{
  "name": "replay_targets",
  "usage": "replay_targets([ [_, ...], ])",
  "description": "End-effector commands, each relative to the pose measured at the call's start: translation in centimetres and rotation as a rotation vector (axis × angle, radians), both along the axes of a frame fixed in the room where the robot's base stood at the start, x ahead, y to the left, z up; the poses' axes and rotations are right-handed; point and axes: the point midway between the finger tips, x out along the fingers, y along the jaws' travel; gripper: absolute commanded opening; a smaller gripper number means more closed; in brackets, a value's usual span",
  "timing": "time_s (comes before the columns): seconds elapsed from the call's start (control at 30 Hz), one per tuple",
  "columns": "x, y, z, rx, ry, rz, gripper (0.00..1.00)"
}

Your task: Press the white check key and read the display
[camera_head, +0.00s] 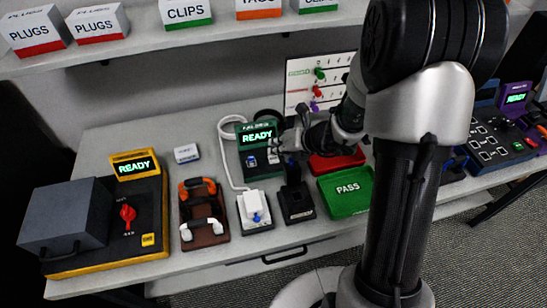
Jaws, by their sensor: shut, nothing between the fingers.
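A dark green tester (245,173) stands at the middle of the bench, with a lit display (257,136) that reads READY in green. On its face below the display are a small blue key (251,162) and a small pale key (272,157), which seems to be the white check key. My gripper (280,147) is shut and empty. It is at the tester's right side, close to the pale key. Whether the fingertips touch the key cannot be told at this size. My gripper overlaps part of the tester's right edge.
A white plug block (253,212), a black holder (297,205) and a green PASS tray (346,191) stand in front. A red tray (337,163) is partly behind my arm. A yellow-edged machine (140,225) and a rack of handled tools (203,230) are left. A shelf (150,42) runs above.

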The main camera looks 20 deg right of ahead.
Motion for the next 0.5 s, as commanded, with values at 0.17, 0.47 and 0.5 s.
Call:
replay_targets([
  [0.17,0.00,0.01,-0.13,0.000,0.000,0.000,0.00],
  [0.47,-0.01,0.01,-0.95,0.000,0.000,0.000,0.00],
  [0.5,0.00,0.01,-0.90,0.000,0.000,0.000,0.00],
])
